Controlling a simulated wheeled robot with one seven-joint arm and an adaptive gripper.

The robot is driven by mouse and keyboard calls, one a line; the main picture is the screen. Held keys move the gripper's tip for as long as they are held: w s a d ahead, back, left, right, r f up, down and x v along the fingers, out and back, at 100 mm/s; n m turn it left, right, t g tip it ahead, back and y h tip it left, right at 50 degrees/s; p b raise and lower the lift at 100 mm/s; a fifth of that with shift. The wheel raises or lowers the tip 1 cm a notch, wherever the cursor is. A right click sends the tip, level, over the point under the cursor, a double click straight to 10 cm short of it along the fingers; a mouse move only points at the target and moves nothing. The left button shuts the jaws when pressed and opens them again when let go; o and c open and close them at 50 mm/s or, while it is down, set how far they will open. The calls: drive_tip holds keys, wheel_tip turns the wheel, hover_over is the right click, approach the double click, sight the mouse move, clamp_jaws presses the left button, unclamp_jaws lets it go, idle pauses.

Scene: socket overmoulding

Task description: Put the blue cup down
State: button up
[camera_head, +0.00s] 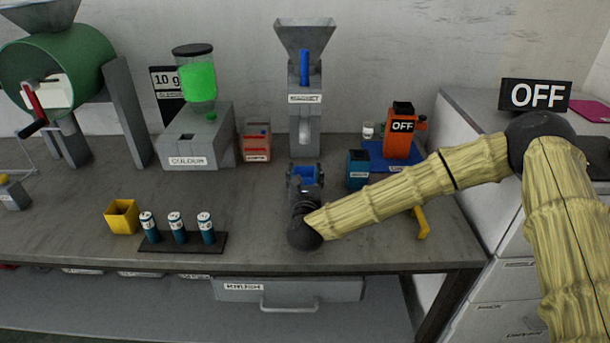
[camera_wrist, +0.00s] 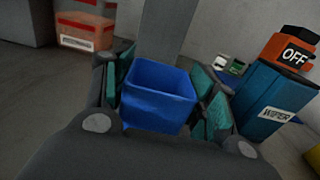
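The blue cup (camera_wrist: 158,95) is square and open-topped, and sits between the green-padded fingers of my gripper (camera_wrist: 165,92) in the wrist view. The pads lie close along its left and right sides. In the head view the blue cup (camera_head: 304,174) shows at the end of my gripper (camera_head: 303,178), in front of the grey dispenser labelled MAGNET (camera_head: 304,95). My gripper hides the cup's lower part, so I cannot tell whether it touches the table.
A blue WIPER box (camera_wrist: 262,102) stands close to the right of my gripper. The orange OFF device (camera_head: 399,135) is behind it. On the left are a yellow cup (camera_head: 122,216) and a rack (camera_head: 182,242) with three bottles. The grey table (camera_head: 255,210) is clear between rack and gripper.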

drive_tip(key=shift+o, duration=1.3)
drive_tip(key=shift+r, duration=0.2)
drive_tip(key=shift+s+f, duration=0.15)
drive_tip(key=shift+s, duration=0.2)
drive_tip(key=s+b, duration=0.1)
drive_tip(key=s, duration=1)
drive_tip(key=shift+s, duration=0.2)
